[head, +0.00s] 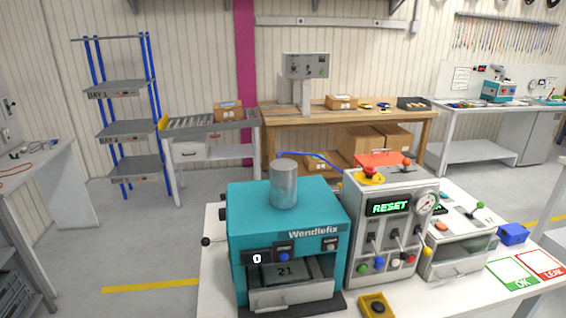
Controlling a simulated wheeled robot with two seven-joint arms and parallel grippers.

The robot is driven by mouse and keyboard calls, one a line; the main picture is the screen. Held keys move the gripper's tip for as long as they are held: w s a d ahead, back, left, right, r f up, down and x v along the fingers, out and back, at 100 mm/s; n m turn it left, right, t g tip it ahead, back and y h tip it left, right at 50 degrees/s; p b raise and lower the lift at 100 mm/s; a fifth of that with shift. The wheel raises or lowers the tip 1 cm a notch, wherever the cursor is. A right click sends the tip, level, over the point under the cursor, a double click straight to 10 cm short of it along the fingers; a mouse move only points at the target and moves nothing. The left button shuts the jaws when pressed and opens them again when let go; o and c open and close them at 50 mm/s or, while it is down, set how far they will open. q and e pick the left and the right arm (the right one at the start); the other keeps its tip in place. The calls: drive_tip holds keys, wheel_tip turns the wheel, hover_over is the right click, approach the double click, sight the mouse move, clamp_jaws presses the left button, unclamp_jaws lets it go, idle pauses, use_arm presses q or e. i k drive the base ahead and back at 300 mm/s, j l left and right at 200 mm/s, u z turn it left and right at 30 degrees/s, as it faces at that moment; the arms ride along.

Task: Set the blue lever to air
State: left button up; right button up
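A grey control box (383,220) with a lit green RESET display (389,207) and a round gauge (425,204) stands on the white table. Several small levers (395,234) sit in slots on its front. A row of coloured knobs lies below them, with a blue knob (379,262) near the left end. I cannot tell whether this blue knob is the blue lever, and its setting and any air label are too small to read. Neither of my grippers is in view.
A teal Wendlefix machine (287,225) with a blue button (284,257) stands left of the box. A blue tray (512,234), green OK mat (512,274) and red LEAK mat (541,264) lie right. A yellow-based button (376,305) sits in front.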

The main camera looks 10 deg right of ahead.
sight(380, 261)
drive_tip(key=z, duration=0.9)
drive_tip(key=k+l, duration=0.1)
drive_tip(key=k, duration=0.15)
